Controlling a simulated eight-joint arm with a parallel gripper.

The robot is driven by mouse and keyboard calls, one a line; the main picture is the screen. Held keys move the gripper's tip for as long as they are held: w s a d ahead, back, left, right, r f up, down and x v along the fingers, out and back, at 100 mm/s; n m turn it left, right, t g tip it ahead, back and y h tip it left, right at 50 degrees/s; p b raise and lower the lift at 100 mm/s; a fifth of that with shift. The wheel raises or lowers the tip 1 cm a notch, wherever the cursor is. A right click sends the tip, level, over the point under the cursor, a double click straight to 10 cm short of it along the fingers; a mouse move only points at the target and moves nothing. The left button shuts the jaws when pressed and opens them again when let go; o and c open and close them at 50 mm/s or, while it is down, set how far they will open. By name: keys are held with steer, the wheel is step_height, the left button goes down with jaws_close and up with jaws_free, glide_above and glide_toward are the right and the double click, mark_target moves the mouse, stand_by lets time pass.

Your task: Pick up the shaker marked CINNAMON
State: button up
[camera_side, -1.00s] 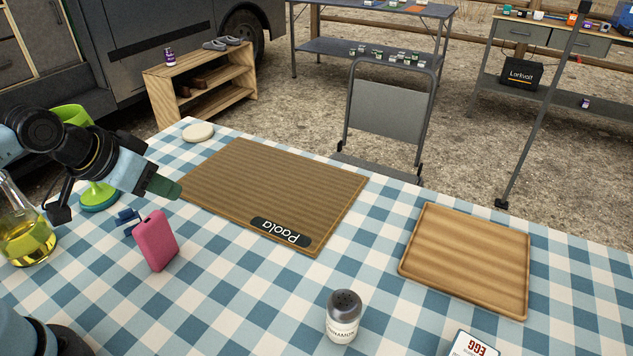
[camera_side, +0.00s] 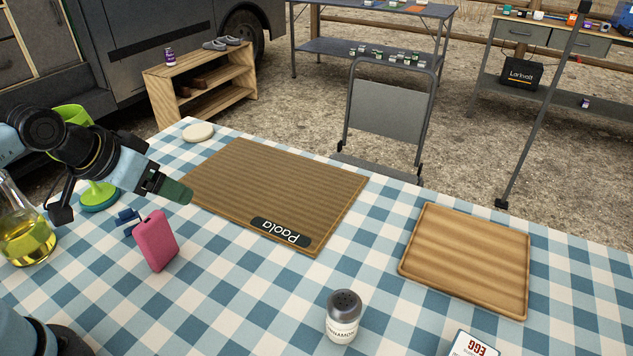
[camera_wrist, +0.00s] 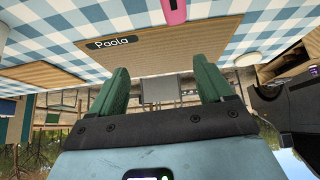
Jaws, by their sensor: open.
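The shaker (camera_side: 343,316) has a dark perforated cap and a white label reading CINNAMON, its first letter partly out of sight. It stands upright on the checked tablecloth at the front middle in the side view. My gripper (camera_side: 178,190) is far to its upper left, above the left edge of the brown placemat. In the wrist view my gripper (camera_wrist: 166,88) has its two green fingers wide apart with nothing between them. The shaker does not show in the wrist view.
A pink case (camera_side: 156,241) stands below my gripper, with an oil flask (camera_side: 28,240) to its left. The placemat marked Paola (camera_side: 270,190) lies flat. A wooden tray (camera_side: 468,258) is right, an EGG card (camera_side: 472,345) front right. Cloth around the shaker is clear.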

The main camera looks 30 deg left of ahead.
steer(key=w+d+f+n+g+h, duration=0.2)
steer(key=w+d+n+g+h, duration=0.2)
steer(key=d+n+h, duration=0.55)
steer(key=n+g+h, duration=0.3)
steer(key=n+g, duration=0.2)
steer(key=g, duration=0.2)
glide_toward(335, 293)
steer(key=shift+h, duration=0.25)
steer(key=x, duration=1.2)
steer(key=shift+a+f, duration=0.2)
steer(key=shift+f, duration=0.15)
steer(key=c, duration=1.1)
steer(key=shift+r, duration=0.15)
